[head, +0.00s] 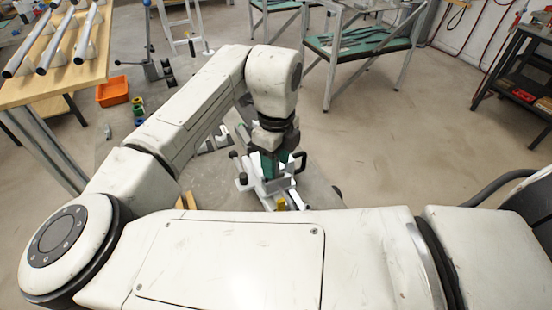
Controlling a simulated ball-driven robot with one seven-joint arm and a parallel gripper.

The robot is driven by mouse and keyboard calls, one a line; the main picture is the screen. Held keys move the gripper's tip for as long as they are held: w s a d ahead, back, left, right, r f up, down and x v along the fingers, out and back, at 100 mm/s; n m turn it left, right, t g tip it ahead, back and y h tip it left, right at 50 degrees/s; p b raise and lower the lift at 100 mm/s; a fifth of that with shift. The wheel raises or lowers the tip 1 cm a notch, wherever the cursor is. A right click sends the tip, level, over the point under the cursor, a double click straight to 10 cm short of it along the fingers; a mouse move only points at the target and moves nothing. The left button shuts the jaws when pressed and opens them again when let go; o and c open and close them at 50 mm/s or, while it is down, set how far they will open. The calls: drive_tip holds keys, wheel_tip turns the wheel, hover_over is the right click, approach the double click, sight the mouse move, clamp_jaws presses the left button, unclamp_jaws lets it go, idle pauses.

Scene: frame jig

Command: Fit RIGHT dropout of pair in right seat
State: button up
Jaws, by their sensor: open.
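My gripper (271,178) points down over a light grey and white jig (252,197) on the grey worktop. The gripper's body is dark with green sides, and it covers the middle of the jig. It is open, but its fingertips are hard to make out. I cannot tell the right seat or the right dropout apart at this size. Small dark grey metal parts (212,142) lie on the worktop behind and to the left of the jig, partly hidden by my arm. A yellow piece (281,203) shows at the jig's near side.
An orange bin (112,92) and several coloured spools (138,108) are at the left. A wooden table (88,72) with metal tubes stands at the upper left. A green-topped bench (358,42) is at the back.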

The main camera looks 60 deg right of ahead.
wheel_tip(320, 180, up, 11)
drive_tip(key=shift+b, duration=0.35)
drive_tip(key=shift+f, duration=0.1)
idle(0.6)
